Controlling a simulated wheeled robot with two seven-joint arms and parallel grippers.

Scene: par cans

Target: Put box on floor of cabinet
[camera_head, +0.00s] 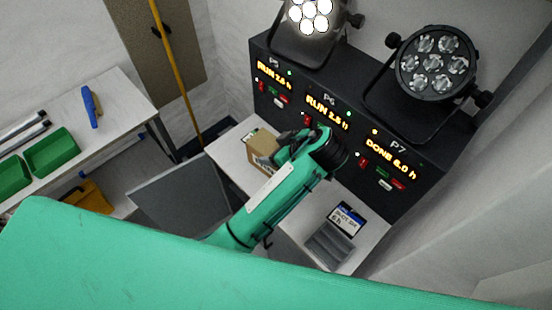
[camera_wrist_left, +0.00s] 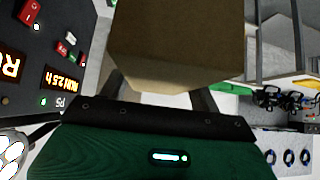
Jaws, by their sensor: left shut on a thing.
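A brown cardboard box (camera_head: 262,145) shows in the head view above a white worktop, partly hidden by my left gripper (camera_head: 284,146). In the left wrist view the box (camera_wrist_left: 180,45) fills the top middle, between the two fingers of my left gripper, which is shut on it. I cannot tell whether the box touches the worktop. A grey panel (camera_head: 175,197), which looks like an open cabinet door, stands left of the worktop. The cabinet's floor is hidden in the head view. My right gripper is not in view.
A black control unit (camera_head: 330,108) with lit displays and lamps (camera_head: 437,62) stands behind the worktop (camera_head: 230,150). A grey holder with a label card (camera_head: 345,220) sits at the worktop's right. A bench (camera_head: 120,88) with green bins (camera_head: 52,152) is at left.

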